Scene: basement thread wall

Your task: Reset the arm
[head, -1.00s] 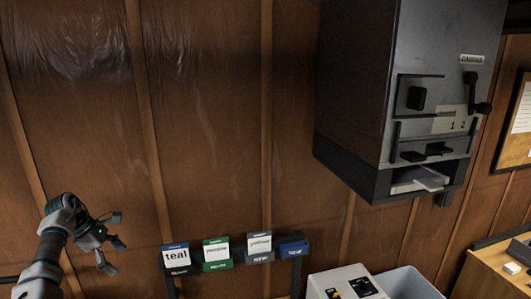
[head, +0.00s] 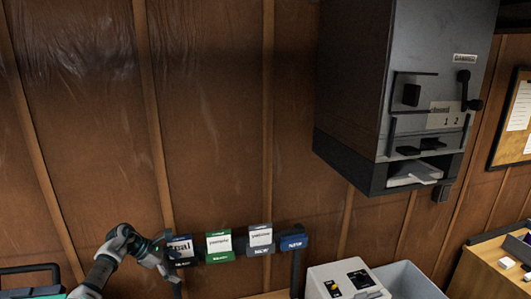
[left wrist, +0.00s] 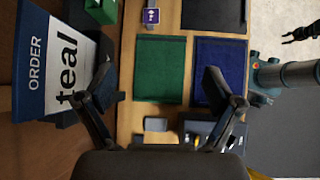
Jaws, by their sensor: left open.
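My left gripper (head: 168,262) is at the lower left in the head view, beside the leftmost card holder, with the blue-and-white "teal" card (head: 181,247). I cannot tell whether it touches the card. In the left wrist view the left gripper (left wrist: 160,88) has its two fingers wide apart with nothing between them. The "teal" card shows large at the left there, under the word ORDER (left wrist: 32,65). A grey and teal arm (left wrist: 285,75), which looks like my right arm, enters at the right, with a dark claw-like shape above it.
Green (head: 219,245), grey (head: 260,240) and blue (head: 294,242) holders continue the row on the wooden wall. A dark cabinet (head: 350,90) hangs at the right. Below are a pale box (head: 345,280) and a grey bin (head: 405,280). The wrist view shows green (left wrist: 160,70) and blue (left wrist: 221,70) mats.

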